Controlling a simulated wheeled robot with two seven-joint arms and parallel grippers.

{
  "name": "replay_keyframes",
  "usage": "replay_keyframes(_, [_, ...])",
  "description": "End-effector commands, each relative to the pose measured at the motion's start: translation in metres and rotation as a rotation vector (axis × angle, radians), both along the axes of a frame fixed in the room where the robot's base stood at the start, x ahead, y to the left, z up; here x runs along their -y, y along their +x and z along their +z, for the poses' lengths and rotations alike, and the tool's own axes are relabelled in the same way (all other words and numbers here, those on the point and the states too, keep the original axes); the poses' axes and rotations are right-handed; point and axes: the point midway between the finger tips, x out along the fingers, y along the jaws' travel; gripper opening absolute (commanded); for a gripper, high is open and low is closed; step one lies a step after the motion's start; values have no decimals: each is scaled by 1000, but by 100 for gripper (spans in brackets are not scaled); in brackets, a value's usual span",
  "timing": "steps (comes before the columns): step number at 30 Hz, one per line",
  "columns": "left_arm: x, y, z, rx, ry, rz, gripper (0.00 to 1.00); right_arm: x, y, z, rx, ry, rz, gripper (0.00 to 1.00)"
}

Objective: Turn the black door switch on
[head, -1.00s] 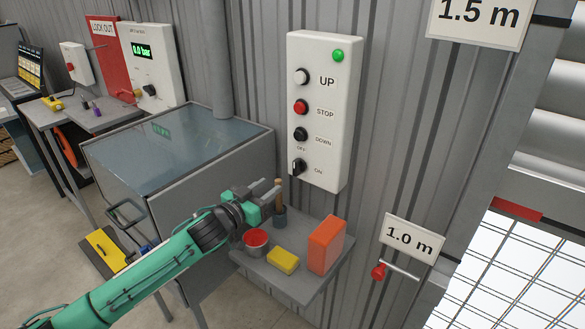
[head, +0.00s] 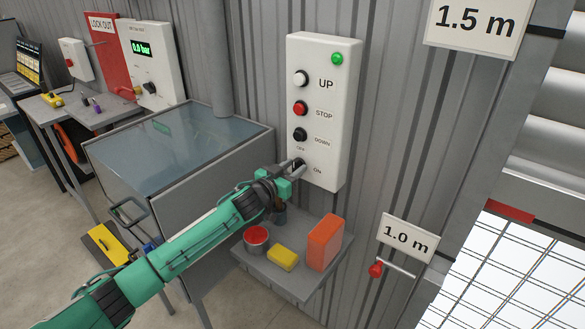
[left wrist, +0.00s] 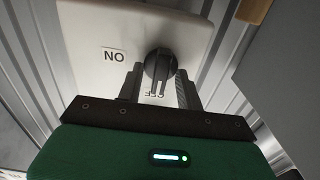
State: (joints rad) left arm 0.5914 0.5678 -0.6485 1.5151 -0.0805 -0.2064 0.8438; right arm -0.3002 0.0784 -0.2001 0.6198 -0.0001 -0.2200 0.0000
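The black door switch (head: 298,163) is a rotary knob at the bottom of the white control box (head: 325,105), with OFF above it and ON to its right. In the left wrist view the knob (left wrist: 159,66) appears upside down, its grip bar lined up towards the OFF label. My left gripper (left wrist: 160,88) has one finger on each side of the knob, apart, with the knob between the tips; I see no clear grip on it. In the head view the left gripper (head: 294,173) reaches the switch and partly covers it. My right gripper is not in view.
Above the switch are the DOWN (head: 300,135), STOP (head: 299,108) and UP (head: 301,78) buttons and a lit green lamp (head: 337,58). Below is a small shelf (head: 290,283) with a red tin (head: 256,238), yellow block (head: 283,258) and orange box (head: 325,242).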

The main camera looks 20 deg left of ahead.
Motion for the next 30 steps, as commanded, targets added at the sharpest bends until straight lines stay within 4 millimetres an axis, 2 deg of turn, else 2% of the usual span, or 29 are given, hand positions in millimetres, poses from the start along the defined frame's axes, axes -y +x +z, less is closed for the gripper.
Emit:
replay_keyframes(4, [0,0,0,0,0,0,34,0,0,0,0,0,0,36])
replay_keyframes(9, [0,0,0,0,0,0,1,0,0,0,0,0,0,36])
replay_keyframes(20, [0,0,0,11,30,0,0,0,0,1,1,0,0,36])
replay_keyframes(30, [1,-1,1,84,228,0,0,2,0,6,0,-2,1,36])
